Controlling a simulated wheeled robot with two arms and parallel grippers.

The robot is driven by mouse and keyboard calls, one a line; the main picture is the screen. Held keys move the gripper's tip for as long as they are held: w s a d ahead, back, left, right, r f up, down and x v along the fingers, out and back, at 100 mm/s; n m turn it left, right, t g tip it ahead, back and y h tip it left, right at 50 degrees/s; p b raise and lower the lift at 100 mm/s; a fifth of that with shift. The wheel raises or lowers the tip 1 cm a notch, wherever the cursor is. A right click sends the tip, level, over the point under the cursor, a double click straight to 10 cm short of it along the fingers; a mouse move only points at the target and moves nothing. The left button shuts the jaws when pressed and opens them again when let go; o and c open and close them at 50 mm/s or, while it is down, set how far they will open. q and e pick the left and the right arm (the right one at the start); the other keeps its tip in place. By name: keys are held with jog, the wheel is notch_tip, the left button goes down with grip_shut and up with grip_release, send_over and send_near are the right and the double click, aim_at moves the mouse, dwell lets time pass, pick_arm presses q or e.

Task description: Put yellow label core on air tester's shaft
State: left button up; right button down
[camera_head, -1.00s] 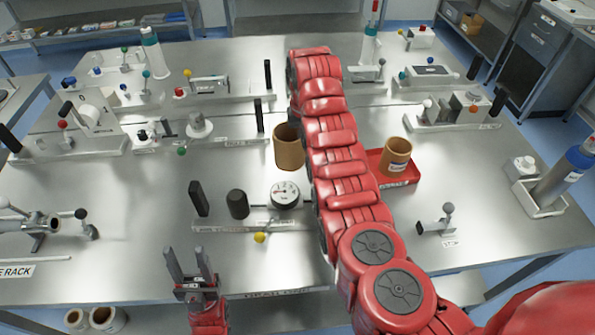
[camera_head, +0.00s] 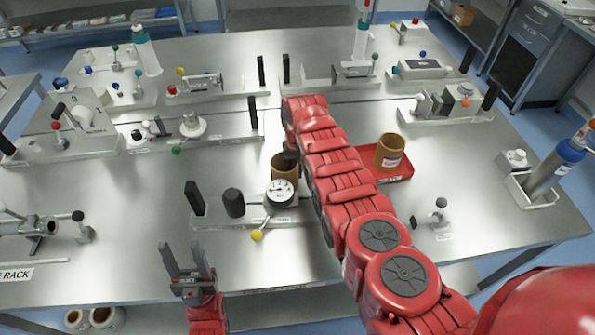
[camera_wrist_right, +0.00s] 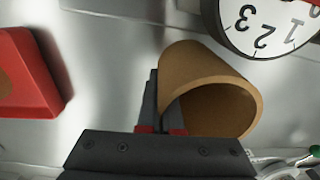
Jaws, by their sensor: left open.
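A brown cardboard core (camera_head: 284,165) is held by my right gripper, behind the gauge (camera_head: 281,192) of the air tester (camera_head: 215,221); the gauge hides its lower part. In the right wrist view, the core (camera_wrist_right: 192,72) is tilted, its open end facing lower right; my right gripper (camera_wrist_right: 158,88) is shut on its wall. No label shows on this core. The air tester's shaft looks like the short dark upright cylinder (camera_head: 234,203), left of the gauge and bare. My left gripper (camera_head: 186,258) is open and empty near the table's front edge.
A second core with a white and blue label (camera_head: 389,151) stands on a red tray (camera_head: 401,175) right of my right arm. A tall dark post (camera_head: 194,198) stands left of the shaft, and a yellow-knobbed lever (camera_head: 256,235) in front.

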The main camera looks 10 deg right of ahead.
jog(key=shift+f, duration=0.2)
jog(key=shift+f, duration=0.15)
jog(key=c, duration=1.1)
grip_release()
